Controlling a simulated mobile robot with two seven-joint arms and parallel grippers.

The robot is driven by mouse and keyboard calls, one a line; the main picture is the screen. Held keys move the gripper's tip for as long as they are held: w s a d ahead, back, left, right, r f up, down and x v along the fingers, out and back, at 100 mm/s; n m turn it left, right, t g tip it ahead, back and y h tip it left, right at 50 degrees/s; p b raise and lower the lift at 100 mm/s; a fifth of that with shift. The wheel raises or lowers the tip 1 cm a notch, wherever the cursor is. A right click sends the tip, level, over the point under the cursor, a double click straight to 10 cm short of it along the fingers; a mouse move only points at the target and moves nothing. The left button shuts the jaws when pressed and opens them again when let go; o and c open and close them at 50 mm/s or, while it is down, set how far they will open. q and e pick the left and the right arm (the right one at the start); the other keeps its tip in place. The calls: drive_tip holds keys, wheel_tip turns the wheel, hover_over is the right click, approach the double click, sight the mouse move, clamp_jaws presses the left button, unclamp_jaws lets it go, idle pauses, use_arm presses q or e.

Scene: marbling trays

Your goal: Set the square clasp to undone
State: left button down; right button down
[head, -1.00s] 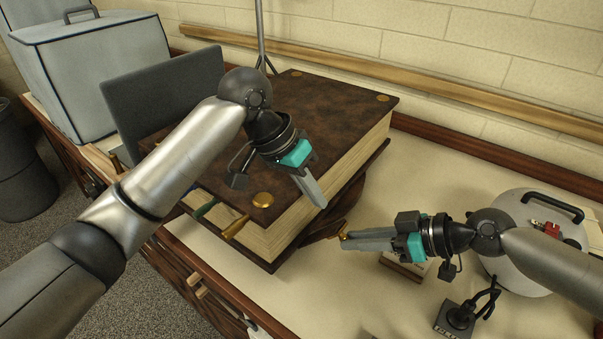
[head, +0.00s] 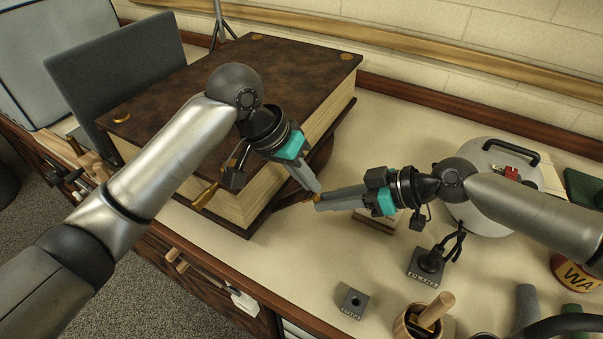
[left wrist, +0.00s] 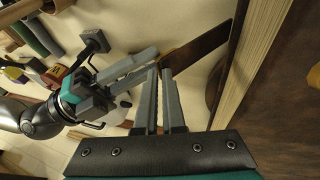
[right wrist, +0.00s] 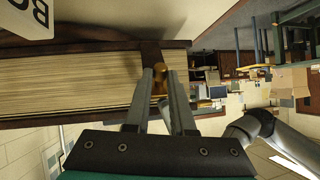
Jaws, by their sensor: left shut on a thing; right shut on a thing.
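A thick brown book (head: 170,90) with gold corner studs lies on the table. A dark strap (head: 291,206) sticks out from its right side, and the same strap shows in the left wrist view (left wrist: 200,47). My right gripper (head: 318,203) is shut on the strap's gold end piece (right wrist: 159,80), probably the square clasp; its shape is mostly hidden by the fingers. My left gripper (head: 317,188) is shut at the same strap end, its tips close to the right gripper's tips. What exactly it pinches is hidden. A gold clasp (head: 205,196) shows on the book's front edge.
A dark stand (head: 428,262), a small dark block (head: 353,303) and a wooden cup with a handle (head: 425,320) stand in front right. A round grey lidded case (head: 480,215) is behind my right arm. The table front of the grippers is partly clear.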

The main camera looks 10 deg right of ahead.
use_arm(q)
drive_tip(key=shift+s+d+f, duration=0.15)
drive_tip(key=shift+s+f, duration=0.1)
drive_tip(key=shift+f, duration=0.05)
use_arm(e)
drive_tip(key=shift+w+a+r, duration=0.15)
drive_tip(key=shift+a+r, duration=0.15)
drive_tip(key=shift+r, duration=0.2)
drive_tip(key=c, duration=0.8)
unclamp_jaws()
drive_tip(key=shift+o, duration=0.2)
use_arm(q)
drive_tip(key=shift+w, duration=0.1)
use_arm(e)
drive_tip(key=shift+d, duration=0.1)
